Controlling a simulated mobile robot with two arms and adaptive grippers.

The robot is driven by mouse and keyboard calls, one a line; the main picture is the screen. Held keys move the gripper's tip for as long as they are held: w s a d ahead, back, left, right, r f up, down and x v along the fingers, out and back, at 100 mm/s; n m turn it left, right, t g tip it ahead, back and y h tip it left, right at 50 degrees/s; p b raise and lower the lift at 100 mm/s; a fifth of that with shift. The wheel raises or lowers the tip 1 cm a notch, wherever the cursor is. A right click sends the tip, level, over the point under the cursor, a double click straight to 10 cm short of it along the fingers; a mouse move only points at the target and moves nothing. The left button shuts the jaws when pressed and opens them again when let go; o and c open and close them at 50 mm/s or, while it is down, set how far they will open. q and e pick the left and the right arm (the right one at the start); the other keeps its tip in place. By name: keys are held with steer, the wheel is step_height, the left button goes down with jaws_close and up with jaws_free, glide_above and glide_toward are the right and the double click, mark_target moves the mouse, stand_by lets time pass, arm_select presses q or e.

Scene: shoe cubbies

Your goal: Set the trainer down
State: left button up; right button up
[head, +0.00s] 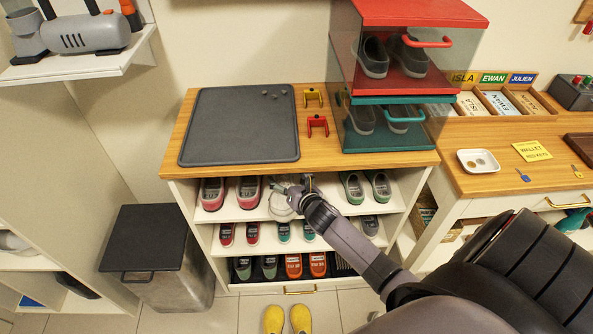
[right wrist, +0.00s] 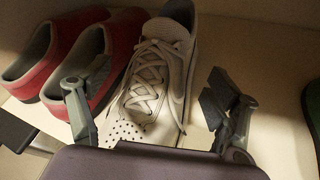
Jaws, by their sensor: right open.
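The trainer (right wrist: 158,72) is pale grey-white with laces and a perforated toe. It rests on the upper shelf, its toe towards me. In the head view the trainer (head: 280,204) is partly hidden by my right gripper (head: 293,188). In the right wrist view my right gripper (right wrist: 150,100) is open, its fingers spread on either side of the trainer. The left finger is close to the trainer and overlaps the red shoe in the picture; a gap shows at the right finger. My left gripper is not in view.
Red shoes (right wrist: 65,60) stand left of the trainer, and green shoes (head: 352,188) stand to the right. Lower shelves hold several more shoes. The wooden top (head: 235,172) overhangs the shelf and carries a dark mat (head: 240,125). A dark-lidded bin (head: 146,238) stands left.

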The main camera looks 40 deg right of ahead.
steer(key=s+a, duration=0.2)
steer(key=s, duration=1)
steer(key=shift+s+r, duration=0.15)
steer(key=shift+s, duration=0.2)
steer(key=s+a+f+m+g, duration=0.15)
steer(key=s+f+m, duration=0.25)
steer(key=f, duration=0.4)
steer(key=s+a+f+m+g+y, duration=0.1)
steer(key=s+f+m+g, duration=0.2)
steer(key=s+f+m, duration=0.35)
steer(key=s+a+f+m+g, duration=0.1)
steer(key=s+f+m+g, duration=0.15)
steer(key=f, duration=0.75)
steer(key=s+a+f+m+g, duration=0.2)
steer(key=s+f+m, duration=0.2)
steer(key=s, duration=0.4)
steer(key=s+a+f+m+g, duration=0.2)
steer(key=s+f+m, duration=0.3)
steer(key=s, duration=0.3)
steer(key=s+a+f+m+g+y, duration=0.1)
steer(key=s+a+f+m, duration=0.1)
steer(key=s+f+m, duration=0.3)
steer(key=s, duration=0.3)
steer(key=shift+s+f+m+g, duration=0.2)
steer(key=shift+s+m+g, duration=0.1)
steer(key=shift+m+g, duration=0.1)
steer(key=shift+c, duration=0.5)
